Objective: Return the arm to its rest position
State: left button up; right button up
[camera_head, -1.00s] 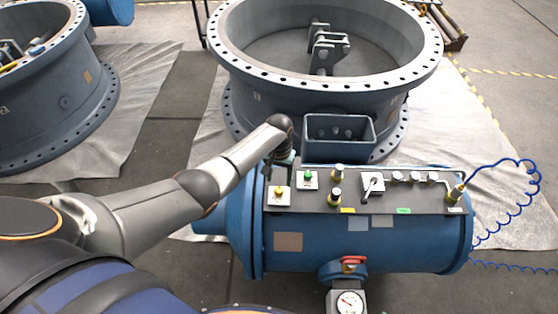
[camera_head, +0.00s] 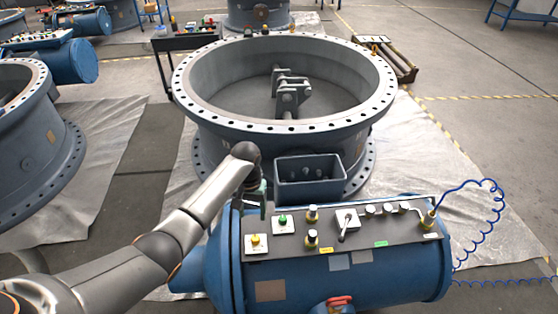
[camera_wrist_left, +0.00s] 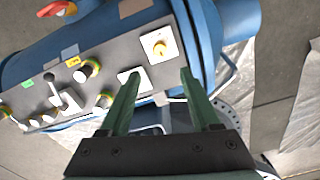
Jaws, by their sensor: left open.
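My left arm (camera_head: 150,260) reaches in from the lower left in the head view, over the left end of the blue cylinder. Its gripper (camera_head: 263,208) is small and partly hidden there, near the yellow button (camera_head: 256,240) and the green button (camera_head: 283,221). In the left wrist view the two green fingers of the left gripper (camera_wrist_left: 160,75) are apart with nothing between them. The yellow button (camera_wrist_left: 160,48) shows beyond the fingertips, and the fingers look clear of it. The right gripper is not in view.
The control panel (camera_head: 370,232) with its lever (camera_head: 344,226) and knobs lies on top of the blue cylinder (camera_head: 390,280). An open blue box (camera_head: 308,178) and a large flanged valve ring (camera_head: 285,140) stand behind. A coiled blue hose (camera_head: 497,215) hangs at the right.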

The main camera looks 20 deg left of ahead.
pick_arm(q)
jog(key=s+d+f+m+t+h, duration=0.1)
jog(key=s+d+f+m+t, duration=0.4)
jog(key=s+f, duration=0.65)
jog(key=s+d+r+t, duration=0.2)
jog(key=s, duration=0.4)
jog(key=s+d+r+t+h, duration=0.1)
jog(key=s+r+t, duration=0.1)
jog(key=s, duration=0.4)
jog(key=shift+s+d+r+n, duration=0.2)
jog(key=shift+d+r+n, duration=0.2)
jog(key=shift+r, duration=0.2)
